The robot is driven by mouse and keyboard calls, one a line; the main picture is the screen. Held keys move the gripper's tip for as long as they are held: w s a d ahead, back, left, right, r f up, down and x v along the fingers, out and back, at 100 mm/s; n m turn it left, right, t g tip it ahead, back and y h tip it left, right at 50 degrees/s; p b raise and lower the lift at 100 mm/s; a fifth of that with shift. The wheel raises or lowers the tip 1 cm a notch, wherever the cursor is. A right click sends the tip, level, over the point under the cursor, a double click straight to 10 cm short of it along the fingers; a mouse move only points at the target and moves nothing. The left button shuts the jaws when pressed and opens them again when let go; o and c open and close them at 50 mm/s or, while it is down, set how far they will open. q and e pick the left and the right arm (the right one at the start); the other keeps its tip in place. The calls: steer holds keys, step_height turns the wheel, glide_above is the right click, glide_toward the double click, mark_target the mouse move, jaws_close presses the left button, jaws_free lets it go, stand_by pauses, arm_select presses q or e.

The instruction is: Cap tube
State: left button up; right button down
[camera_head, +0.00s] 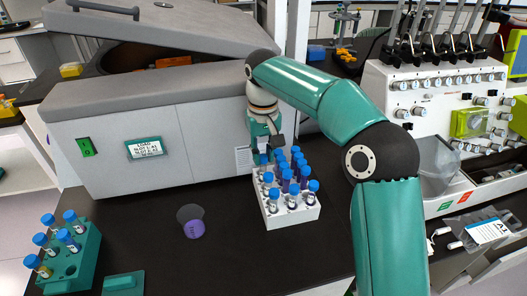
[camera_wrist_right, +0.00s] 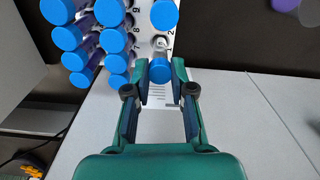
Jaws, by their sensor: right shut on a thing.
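A white numbered rack (camera_head: 291,217) stands on the black bench in front of the grey machine. It holds several tubes with blue caps (camera_head: 313,185), also seen from above in the right wrist view (camera_wrist_right: 112,39). My right gripper (camera_wrist_right: 160,78) is at the rack's far end, shut on a blue cap (camera_wrist_right: 160,71). Whether a tube is under this cap is hidden. Just past the held cap, a clear, pale tube top (camera_wrist_right: 160,43) without a blue cap shows at the rack's edge. In the head view my right fingertips are partly hidden by the rack's tubes.
A green rack (camera_head: 72,268) with several blue-capped tubes stands at the left. A green block (camera_head: 123,284) and a dark cup with a purple label (camera_head: 193,227) are nearby. The grey machine (camera_head: 208,140) stands close behind the white rack. Bench front centre is clear.

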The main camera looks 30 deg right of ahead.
steer(key=shift+f, duration=0.2)
steer(key=shift+f, duration=0.35)
stand_by(0.4)
steer(key=shift+r+m, duration=0.1)
steer(key=shift+m, duration=0.6)
steer(key=m, duration=0.3)
steer(key=shift+p, duration=0.35)
steer(key=shift+m, duration=0.9)
steer(key=m+p, duration=0.1)
steer(key=m, duration=0.4)
steer(key=shift+m, duration=0.7)
